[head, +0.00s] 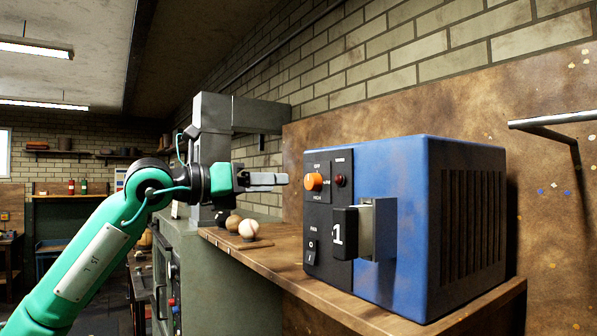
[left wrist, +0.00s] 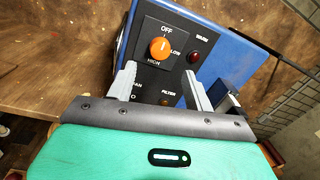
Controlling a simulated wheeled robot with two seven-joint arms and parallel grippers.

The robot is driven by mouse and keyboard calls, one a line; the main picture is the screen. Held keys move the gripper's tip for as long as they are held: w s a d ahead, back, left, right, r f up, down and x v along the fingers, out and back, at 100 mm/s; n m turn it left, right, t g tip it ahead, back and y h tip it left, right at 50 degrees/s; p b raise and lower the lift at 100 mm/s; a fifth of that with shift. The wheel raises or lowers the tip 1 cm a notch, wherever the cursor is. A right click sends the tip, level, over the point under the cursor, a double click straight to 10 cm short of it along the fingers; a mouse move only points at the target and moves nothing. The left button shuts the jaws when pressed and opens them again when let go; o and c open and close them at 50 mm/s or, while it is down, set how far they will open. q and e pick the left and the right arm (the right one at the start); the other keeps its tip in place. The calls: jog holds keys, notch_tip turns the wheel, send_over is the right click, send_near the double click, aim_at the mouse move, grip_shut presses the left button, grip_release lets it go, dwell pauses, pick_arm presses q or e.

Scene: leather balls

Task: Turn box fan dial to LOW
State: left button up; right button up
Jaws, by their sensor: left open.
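The box fan (head: 413,190) is a blue box with a black front panel on the bench. Its orange dial (head: 313,182) sits high on the panel; it also shows in the left wrist view (left wrist: 160,49). There the labels read OFF above, LOW to the right and HIGH below. A small pale mark on the dial appears to face OFF. My left gripper (head: 286,179) is open, in front of the panel at about dial height, apart from the dial. In the left wrist view its fingers (left wrist: 159,72) stand on either side below the dial, with nothing between them.
A red lamp (head: 340,181) sits beside the dial. A black block marked 1 (head: 345,232) juts from the panel below. Leather balls (head: 248,228) rest on a board on the wooden bench (head: 291,263). A metal rail (head: 550,119) is on the right.

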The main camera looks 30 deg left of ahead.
aim_at(308, 183)
pick_arm(q)
jog(key=p+x, duration=0.2)
jog(key=x, duration=0.3)
jog(key=shift+w+r, duration=0.1)
jog(key=shift+w, duration=0.1)
jog(key=shift+w+d+p, duration=0.25)
jog(key=shift+w+p, duration=0.05)
jog(key=shift+w, duration=0.15)
jog(key=shift+w+d, duration=0.15)
jog(key=shift+w, duration=0.05)
jog(key=c, duration=1)
pick_arm(e)
jog(key=r, duration=0.1)
jog(key=w+r, duration=0.1)
jog(key=d+r, duration=0.1)
jog(key=shift+w+r, duration=0.25)
jog(key=shift+w, duration=0.1)
